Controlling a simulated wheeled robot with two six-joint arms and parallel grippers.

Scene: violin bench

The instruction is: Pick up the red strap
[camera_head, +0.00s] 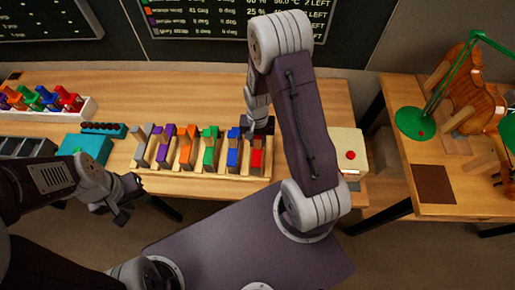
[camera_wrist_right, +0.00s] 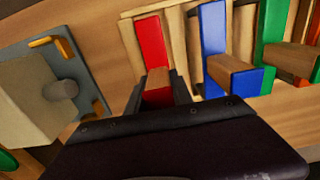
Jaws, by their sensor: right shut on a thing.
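The red strap (camera_head: 257,160) is at the right end of a wooden rack (camera_head: 205,173) on the bench. In the right wrist view the red strap (camera_wrist_right: 151,42) lies in its slot, with a wood-brown block at its near end. My right gripper (camera_head: 258,127) is over the back of that slot. In the right wrist view my right gripper (camera_wrist_right: 158,90) is shut on the near end of the red strap, and its jaws hide part of it. My left gripper (camera_head: 122,198) hangs left of the rack in front of the bench, with its fingers apart and empty.
The blue strap (camera_head: 233,153) is right beside the red one, then green, orange, purple and grey ones leftward. A cream box with a red button (camera_head: 350,154) stands to the right. A teal box (camera_head: 84,147) is left. A green lamp (camera_head: 415,122) stands on another table.

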